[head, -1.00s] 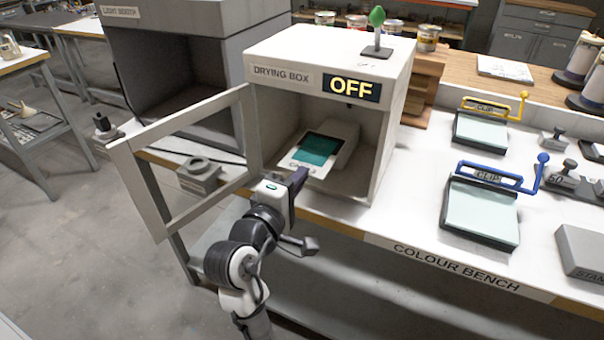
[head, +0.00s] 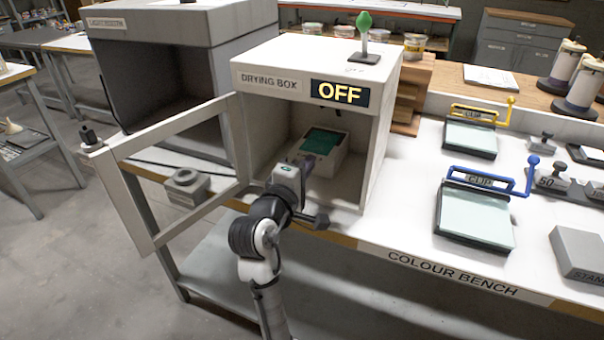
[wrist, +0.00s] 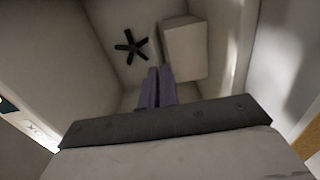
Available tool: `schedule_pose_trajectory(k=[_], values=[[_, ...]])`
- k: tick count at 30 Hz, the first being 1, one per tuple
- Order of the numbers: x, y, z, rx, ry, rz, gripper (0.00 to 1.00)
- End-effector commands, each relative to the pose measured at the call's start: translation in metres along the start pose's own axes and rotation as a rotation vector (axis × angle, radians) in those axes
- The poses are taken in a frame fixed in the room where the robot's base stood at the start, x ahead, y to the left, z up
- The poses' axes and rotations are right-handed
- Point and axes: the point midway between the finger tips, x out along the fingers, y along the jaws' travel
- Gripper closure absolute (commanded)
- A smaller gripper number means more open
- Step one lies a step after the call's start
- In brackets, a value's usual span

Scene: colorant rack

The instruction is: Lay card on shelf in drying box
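The card (head: 322,142) shows its teal patch in the head view, lying flat over the small white shelf block (head: 327,166) inside the drying box (head: 378,120). Its near white part is hidden by my gripper (head: 307,162), which reaches in through the open front. In the wrist view my gripper's purple fingers (wrist: 157,88) are close together, in line with one edge of the shelf block (wrist: 187,50). The fingers look shut on the card, which is edge-on and hard to make out there. I cannot tell whether the card touches the shelf.
The drying box door (head: 140,212) stands open at the left. The box sign (head: 340,93) reads OFF, and a green-knobbed lever (head: 364,40) is on top. A fan (wrist: 130,46) is on the inner wall. Clip boards (head: 474,218) stand on the bench at right.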

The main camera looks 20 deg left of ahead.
Motion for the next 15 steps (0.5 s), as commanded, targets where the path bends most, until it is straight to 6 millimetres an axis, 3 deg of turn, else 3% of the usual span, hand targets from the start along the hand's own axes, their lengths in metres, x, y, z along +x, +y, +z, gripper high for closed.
schedule_pose_trajectory(k=[15], values=[[0.0062,-0.0007,-0.0003,0.0,0.001,0.0,1.0]])
